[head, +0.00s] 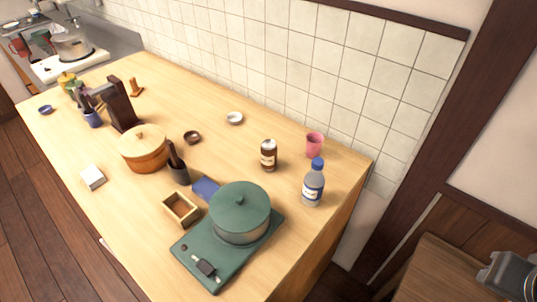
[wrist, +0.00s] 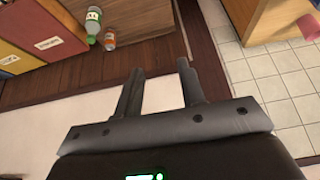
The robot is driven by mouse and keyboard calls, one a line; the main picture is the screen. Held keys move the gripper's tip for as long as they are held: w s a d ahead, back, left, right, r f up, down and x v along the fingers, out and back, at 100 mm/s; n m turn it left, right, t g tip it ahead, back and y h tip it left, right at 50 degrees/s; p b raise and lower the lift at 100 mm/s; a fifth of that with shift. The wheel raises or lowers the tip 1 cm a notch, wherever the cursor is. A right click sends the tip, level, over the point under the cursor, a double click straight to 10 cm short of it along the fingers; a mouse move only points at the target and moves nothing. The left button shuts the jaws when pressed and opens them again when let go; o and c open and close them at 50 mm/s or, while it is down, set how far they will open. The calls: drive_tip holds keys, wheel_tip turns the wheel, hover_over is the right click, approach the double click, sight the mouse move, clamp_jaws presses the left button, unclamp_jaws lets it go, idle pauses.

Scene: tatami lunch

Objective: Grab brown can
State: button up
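The brown can (head: 269,155) stands upright on the light wooden counter, right of the middle in the head view. It is dark brown with a pale label, and nothing touches it. My gripper (wrist: 160,72) shows in the wrist view with its two fingers apart and nothing between them. It is away from the can, over a floor area. The brown can is not seen in the wrist view.
A tiled wall rises behind.

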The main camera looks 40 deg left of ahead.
drive_tip(key=shift+o, duration=0.4)
drive_tip(key=o, duration=0.7)
drive_tip(key=shift+w, duration=0.1)
